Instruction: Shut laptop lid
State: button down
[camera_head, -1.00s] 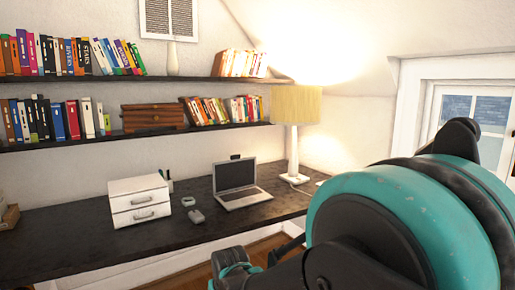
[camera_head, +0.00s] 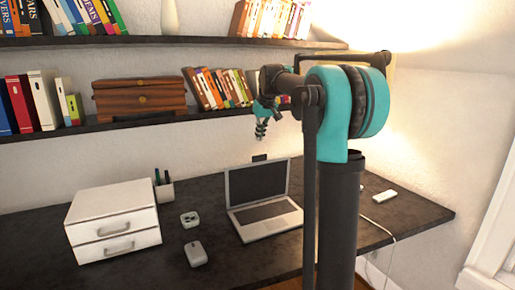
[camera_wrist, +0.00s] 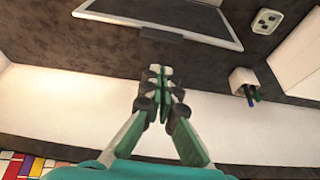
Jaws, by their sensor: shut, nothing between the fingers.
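The silver laptop (camera_head: 265,213) stands open on the dark desk, its dark screen (camera_head: 257,181) raised and facing the room. In the wrist view the laptop lid (camera_wrist: 160,18) shows at the top, seen from behind and above. My gripper (camera_head: 261,136) is in the air above and behind the laptop, in front of the wall, with its fingers pointing down. In the wrist view my gripper (camera_wrist: 160,75) has its fingers together and empty, apart from the lid in the picture.
A white drawer box (camera_head: 113,222), a pen cup (camera_head: 164,189), a small white device (camera_head: 190,219) and a mouse (camera_head: 196,254) stand left of the laptop. A shelf (camera_head: 140,125) with books runs along the wall behind my gripper. A white object (camera_head: 385,196) lies on the right.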

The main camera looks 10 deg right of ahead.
jog(key=w+a+f, duration=0.1)
jog(key=w+f, duration=0.5)
jog(key=f, duration=0.2)
jog(key=s, duration=0.4)
jog(key=shift+d+r, duration=0.15)
jog(key=shift+d, duration=0.2)
